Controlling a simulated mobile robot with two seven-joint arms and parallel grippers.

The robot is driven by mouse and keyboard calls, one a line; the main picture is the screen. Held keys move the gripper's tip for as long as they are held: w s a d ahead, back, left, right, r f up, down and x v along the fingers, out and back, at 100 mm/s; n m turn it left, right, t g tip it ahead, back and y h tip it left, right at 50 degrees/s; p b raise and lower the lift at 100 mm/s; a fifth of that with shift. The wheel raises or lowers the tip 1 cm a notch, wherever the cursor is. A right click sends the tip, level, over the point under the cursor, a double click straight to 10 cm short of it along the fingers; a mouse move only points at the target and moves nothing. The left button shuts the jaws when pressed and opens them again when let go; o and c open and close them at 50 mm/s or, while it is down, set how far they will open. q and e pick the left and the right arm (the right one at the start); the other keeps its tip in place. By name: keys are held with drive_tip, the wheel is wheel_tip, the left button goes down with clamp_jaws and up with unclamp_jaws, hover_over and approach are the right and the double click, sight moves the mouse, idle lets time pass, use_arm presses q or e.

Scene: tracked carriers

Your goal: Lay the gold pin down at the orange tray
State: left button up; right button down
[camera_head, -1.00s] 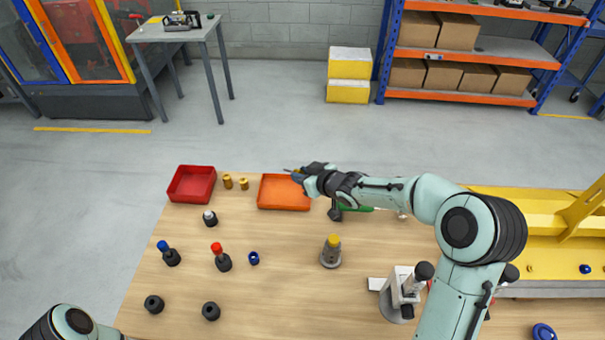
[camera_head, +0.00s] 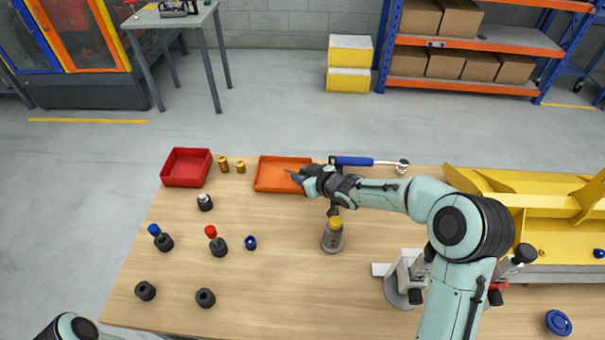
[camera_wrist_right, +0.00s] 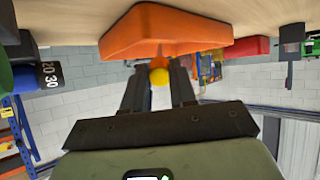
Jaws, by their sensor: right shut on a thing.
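The orange tray (camera_head: 268,187) lies at the table's back edge, with its inside looking empty where it shows. My right gripper (camera_head: 296,174) is at the tray's right end, seemingly above it. In the right wrist view my right gripper (camera_wrist_right: 160,88) is shut on the gold pin (camera_wrist_right: 160,75), whose round yellow end shows between the fingers. The orange tray (camera_wrist_right: 165,35) fills the upper middle of that view, close beyond the fingertips.
Two brass pieces (camera_head: 232,166) stand between the orange tray and a red tray (camera_head: 187,167). A blue-handled tool (camera_head: 365,161) lies behind my right forearm. A grey post with a yellow top (camera_head: 333,236) stands nearer. Several dark pegs and rings occupy the left of the table.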

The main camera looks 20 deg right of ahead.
use_arm(q)
drive_tip(key=shift+s+f, duration=0.1)
drive_tip(key=shift+f, duration=0.1)
use_arm(e)
drive_tip(key=shift+f, duration=0.25)
drive_tip(key=c, duration=0.8)
unclamp_jaws()
use_arm(q)
drive_tip(key=shift+w+r+p, duration=0.4)
drive_tip(key=shift+r+p, duration=0.15)
drive_tip(key=shift+r, duration=0.15)
drive_tip(key=shift+w+r+p, duration=0.4)
drive_tip(key=shift+r+p, duration=0.1)
drive_tip(key=shift+r, duration=0.15)
drive_tip(key=shift+w+r+p, duration=0.4)
drive_tip(key=shift+r+p, duration=0.15)
drive_tip(key=shift+r, duration=0.15)
use_arm(e)
drive_tip(key=shift+v, duration=6.65)
